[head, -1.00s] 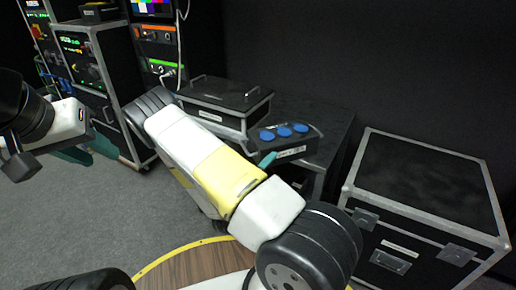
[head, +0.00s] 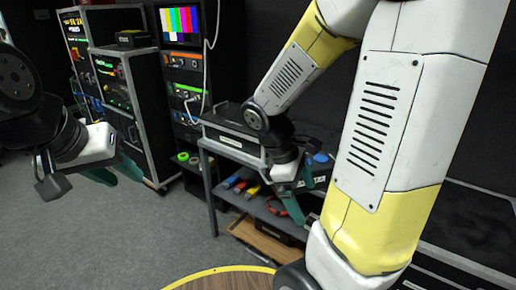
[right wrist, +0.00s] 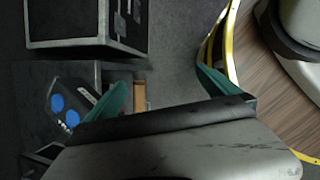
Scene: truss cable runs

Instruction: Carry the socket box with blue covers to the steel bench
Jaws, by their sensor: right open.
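The socket box (head: 319,172) is dark with blue round covers and sits on a grey bench (head: 226,152), mostly hidden by my right gripper and arm in the head view. In the right wrist view the box (right wrist: 75,92) lies at the left, with two blue covers showing. My right gripper (head: 303,199) is open and empty in front of the box. In the wrist view one finger of it (right wrist: 162,88) overlaps the box's right edge; the other is over the floor. My left gripper (head: 115,172) is open and empty, at the left. I cannot tell whether this bench is the steel one.
A black case (head: 232,125) lies on the bench beside the box. Equipment racks (head: 128,95) stand at the back left. Another black case (right wrist: 75,22) stands nearby. Grey floor at left is clear.

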